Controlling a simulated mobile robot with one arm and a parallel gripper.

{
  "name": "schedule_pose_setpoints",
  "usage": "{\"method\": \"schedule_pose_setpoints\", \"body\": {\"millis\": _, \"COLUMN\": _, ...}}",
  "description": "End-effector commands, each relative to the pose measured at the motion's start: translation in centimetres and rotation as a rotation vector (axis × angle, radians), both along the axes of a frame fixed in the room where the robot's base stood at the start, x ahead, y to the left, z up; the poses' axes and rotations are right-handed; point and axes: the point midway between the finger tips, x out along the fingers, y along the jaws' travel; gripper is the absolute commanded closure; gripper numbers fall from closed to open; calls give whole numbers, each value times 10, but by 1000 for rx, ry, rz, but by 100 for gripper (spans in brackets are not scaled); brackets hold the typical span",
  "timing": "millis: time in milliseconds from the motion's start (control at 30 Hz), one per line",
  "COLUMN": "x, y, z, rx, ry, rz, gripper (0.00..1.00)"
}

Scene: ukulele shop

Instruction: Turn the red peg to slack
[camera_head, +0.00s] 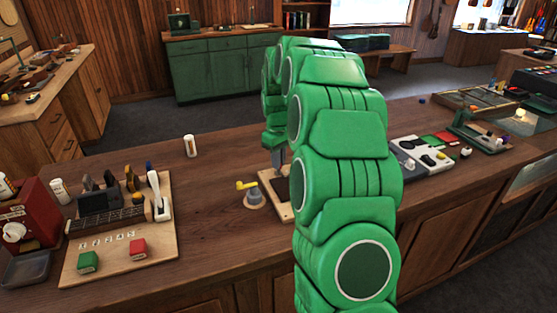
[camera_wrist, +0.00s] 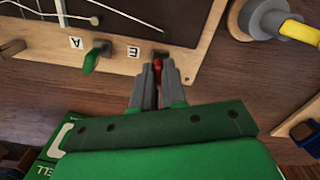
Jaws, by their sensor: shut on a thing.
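In the wrist view, the red peg (camera_wrist: 158,64) sits at the edge of a light wooden board (camera_wrist: 120,62), near the label E. My gripper (camera_wrist: 158,72) is shut on the red peg, and its grey fingers cover most of it. A green peg (camera_wrist: 94,57) stands to the left near the label A, apart from the fingers. In the head view, the board (camera_head: 287,213) shows only partly beside my green arm, and the pegs are hidden there.
A yellow-handled piece on a round base (camera_head: 254,197) stands just left of the board. Further left is a wooden tray (camera_head: 118,258) with tools and blocks. A white cylinder (camera_head: 190,146) stands behind. The wooden counter (camera_head: 205,235) between them is clear.

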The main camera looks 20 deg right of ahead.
Motion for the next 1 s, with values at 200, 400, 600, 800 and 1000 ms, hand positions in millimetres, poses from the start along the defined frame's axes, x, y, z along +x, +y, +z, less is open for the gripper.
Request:
{"method": "schedule_pose_setpoints", "body": {"millis": 200, "x": 1, "y": 0, "z": 1, "rx": 0, "ry": -3, "rz": -202, "gripper": 100}}
{"method": "schedule_pose_setpoints", "body": {"millis": 400, "x": 1, "y": 0, "z": 1, "rx": 0, "ry": -3, "rz": -371, "gripper": 100}}
{"method": "schedule_pose_setpoints", "body": {"millis": 600, "x": 1, "y": 0, "z": 1, "rx": 0, "ry": -3, "rz": -501, "gripper": 100}}
{"method": "schedule_pose_setpoints", "body": {"millis": 800, "x": 1, "y": 0, "z": 1, "rx": 1, "ry": -4, "rz": -584, "gripper": 100}}
{"method": "schedule_pose_setpoints", "body": {"millis": 1000, "x": 1, "y": 0, "z": 1, "rx": 1, "ry": -5, "rz": -622, "gripper": 100}}
